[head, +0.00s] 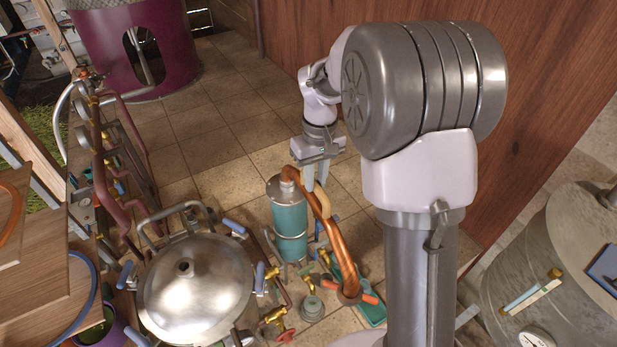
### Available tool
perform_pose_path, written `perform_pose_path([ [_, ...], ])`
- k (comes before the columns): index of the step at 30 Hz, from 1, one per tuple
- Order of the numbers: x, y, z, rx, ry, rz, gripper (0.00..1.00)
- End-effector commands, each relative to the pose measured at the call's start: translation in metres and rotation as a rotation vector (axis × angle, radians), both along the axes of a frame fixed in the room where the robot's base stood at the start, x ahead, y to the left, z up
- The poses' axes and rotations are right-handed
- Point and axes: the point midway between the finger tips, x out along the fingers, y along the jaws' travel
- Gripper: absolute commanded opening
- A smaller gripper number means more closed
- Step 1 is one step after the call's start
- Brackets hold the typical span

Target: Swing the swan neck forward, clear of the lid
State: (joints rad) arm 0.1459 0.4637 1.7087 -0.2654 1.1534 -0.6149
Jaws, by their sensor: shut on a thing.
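The copper swan neck (338,246) starts at the top of the teal condenser cylinder (290,222) and slopes down to the right and toward me. Its near end has a collar with orange handles (368,298). The domed steel lid (190,275) sits on the pot to the left. In this view the neck lies wholly to the right of the lid, with a gap between them. My gripper (316,182) points down at the upper part of the neck, beside the condenser top, and is shut on it. The exact contact is small and partly hidden.
A rack of dark red pipes (115,165) stands at the left, beside a wooden table (38,265). A large steel vessel (540,265) is at the right. Valves and a red handwheel (285,335) sit low between pot and neck. Tiled floor behind is clear.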

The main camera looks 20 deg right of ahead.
Motion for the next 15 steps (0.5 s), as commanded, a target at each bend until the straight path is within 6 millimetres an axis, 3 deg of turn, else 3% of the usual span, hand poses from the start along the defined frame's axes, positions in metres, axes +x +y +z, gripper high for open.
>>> perform_pose_path([
  [15, 0.0036, -0.0110, 0.0018, -0.014, -0.011, 0.065, 0.00],
])
